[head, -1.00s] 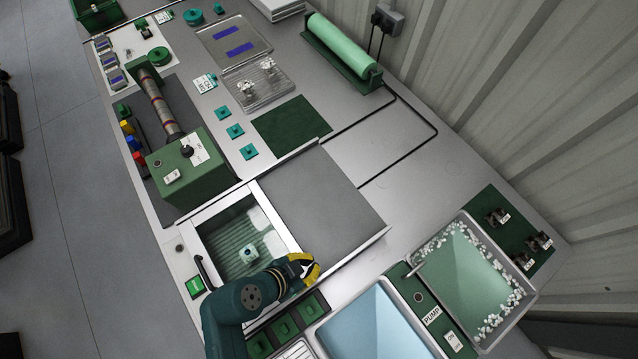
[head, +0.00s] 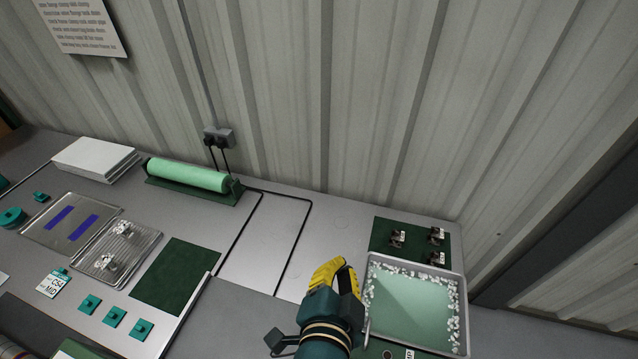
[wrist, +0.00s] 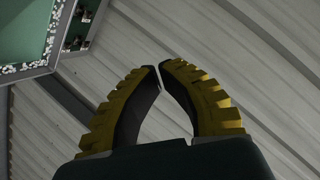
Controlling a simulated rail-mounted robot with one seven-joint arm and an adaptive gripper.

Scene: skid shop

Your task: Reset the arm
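My gripper (head: 336,277) is at the lower middle of the head view, raised above the bench beside the left edge of the pebble-rimmed tray. In the wrist view my gripper (wrist: 160,68) has its two yellow, ridged fingers with their tips together or almost touching. The fingers point toward the corrugated wall in the wrist view.
A tray of pale green liquid edged with white pebbles (head: 456,313) stands right of my gripper. Behind it is a green mat (head: 418,251) with small labelled parts. A green roll (head: 188,175) lies by the wall. Bare bench lies between roll and tray. The corrugated wall (head: 380,100) closes the back.

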